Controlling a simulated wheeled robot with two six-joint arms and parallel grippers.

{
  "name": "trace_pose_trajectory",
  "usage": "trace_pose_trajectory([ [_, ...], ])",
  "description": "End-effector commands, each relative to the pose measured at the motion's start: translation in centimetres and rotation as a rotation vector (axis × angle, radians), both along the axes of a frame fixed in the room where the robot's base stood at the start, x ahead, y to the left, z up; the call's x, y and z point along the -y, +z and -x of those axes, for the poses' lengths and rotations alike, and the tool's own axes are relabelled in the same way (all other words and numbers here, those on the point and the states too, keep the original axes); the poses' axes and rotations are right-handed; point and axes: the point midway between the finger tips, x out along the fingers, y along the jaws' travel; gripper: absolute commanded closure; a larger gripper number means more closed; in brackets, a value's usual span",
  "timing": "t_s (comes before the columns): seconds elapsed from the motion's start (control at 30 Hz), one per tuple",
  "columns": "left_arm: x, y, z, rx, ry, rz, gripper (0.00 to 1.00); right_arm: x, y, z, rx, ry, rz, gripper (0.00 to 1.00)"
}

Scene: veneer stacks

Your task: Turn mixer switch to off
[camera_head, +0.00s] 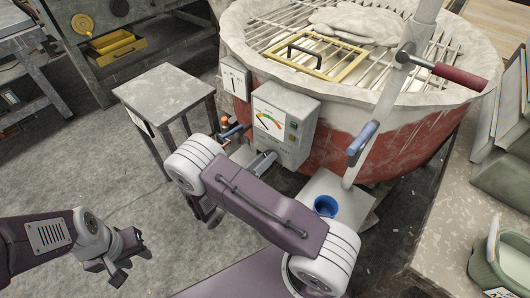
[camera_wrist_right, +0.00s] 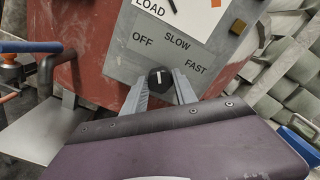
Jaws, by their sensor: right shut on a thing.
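The mixer switch (camera_wrist_right: 160,79) is a black round knob with a white mark, on a grey panel in the right wrist view. Its mark points roughly up, between the printed OFF on the left and SLOW on the right; FAST is further right. My right gripper (camera_wrist_right: 159,84) has a finger on each side of the knob and is shut on it. The control box (camera_head: 292,113) is on the red mixer (camera_head: 360,153) in the head view; the arm partly hides its lower front. My left gripper (camera_head: 132,264) is open and empty at lower left, away from the mixer.
A small grey table (camera_head: 165,90) stands left of the control box. A blue cup (camera_head: 325,206) sits on a plate at the mixer's foot. A lever with a red grip (camera_head: 460,76) sticks out at the right. Pipes with blue and orange parts run left of the box.

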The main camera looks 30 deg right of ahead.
Motion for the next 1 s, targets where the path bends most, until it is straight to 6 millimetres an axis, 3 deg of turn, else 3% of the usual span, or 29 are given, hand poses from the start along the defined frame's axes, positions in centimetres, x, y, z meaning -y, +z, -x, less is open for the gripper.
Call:
trace_pose_trajectory([
  [0.3,0.0,2.0,0.0,0.000,0.000,0.000,0.64,0.0,0.1,0.0,-0.152,0.000,0.063,1.00],
  [0.97,0.0,2.3,0.0,0.000,0.000,0.000,0.64,0.0,-0.1,0.0,-0.209,0.001,0.086,1.00],
  [1.0,0.0,2.3,0.0,0.000,0.000,0.000,0.64,0.0,-0.1,0.0,-0.209,0.001,0.086,0.64],
])
